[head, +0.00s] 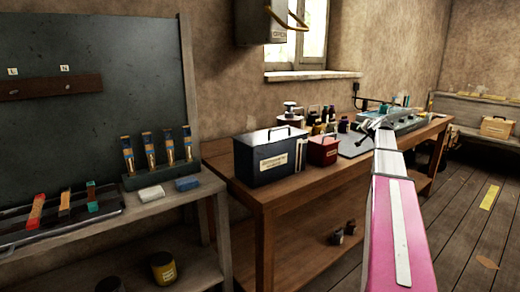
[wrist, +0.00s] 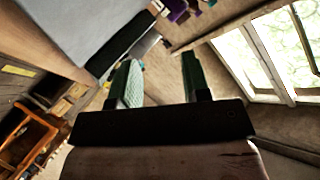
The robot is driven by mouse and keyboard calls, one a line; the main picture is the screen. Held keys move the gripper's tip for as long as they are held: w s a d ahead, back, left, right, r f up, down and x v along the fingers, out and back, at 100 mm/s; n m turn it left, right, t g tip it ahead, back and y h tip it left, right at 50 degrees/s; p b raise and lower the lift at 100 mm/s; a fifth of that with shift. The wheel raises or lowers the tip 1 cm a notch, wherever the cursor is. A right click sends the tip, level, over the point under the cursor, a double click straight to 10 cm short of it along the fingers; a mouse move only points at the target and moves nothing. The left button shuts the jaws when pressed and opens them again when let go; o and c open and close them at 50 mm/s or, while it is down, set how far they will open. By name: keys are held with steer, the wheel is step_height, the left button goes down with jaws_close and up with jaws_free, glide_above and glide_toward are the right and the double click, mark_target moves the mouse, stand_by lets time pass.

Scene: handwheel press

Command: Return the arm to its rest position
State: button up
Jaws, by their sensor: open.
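My pink and white arm (head: 396,220) reaches from the lower right of the head view away toward the right part of the workbench. My gripper is small and dark at the arm's far end in the head view (head: 368,124), in front of the bench top in the picture. In the wrist view my gripper (wrist: 160,74) shows two green-faced fingers standing well apart with nothing between them. Whether it touches anything on the bench is hard to tell in the head view.
The wooden workbench (head: 262,197) carries a dark blue box (head: 268,158), a red box (head: 323,150) and several bottles. A shelf with tubes and a dark board (head: 100,110) stands left. Floor (head: 455,235) is open at right. The wrist view is tilted, with a window (wrist: 262,55) at right.

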steer(key=s+d+f+n+g+h, duration=0.25)
steer(key=s+d+f+h, duration=0.55)
steer(key=d+f, duration=0.5)
steer(key=s+a+f+n+g+y, duration=0.1)
steer(key=s+a+f+g+y, duration=0.1)
steer(key=s+a+f, duration=0.5)
steer(key=s+a+f+n+g+y, duration=0.15)
steer(key=a+f, duration=0.35)
steer(key=a, duration=0.7)
steer(key=s+a+f+g+y, duration=0.2)
steer(key=s+a+f, duration=0.3)
steer(key=a, duration=0.4)
steer(key=s+a+f+n+g+y, duration=0.1)
steer(key=s+a+f+g, duration=0.2)
steer(key=s+a, duration=0.6)
steer(key=s+a+f+n+g, duration=0.1)
steer(key=s+a+f+g, duration=0.2)
steer(key=s+a+f, duration=0.3)
steer(key=s+a, duration=0.3)
steer(key=a, duration=0.2)
steer(key=shift+s+f+y, duration=0.15)
steer(key=shift+s+y, duration=0.2)
steer(key=shift+s, duration=0.05)
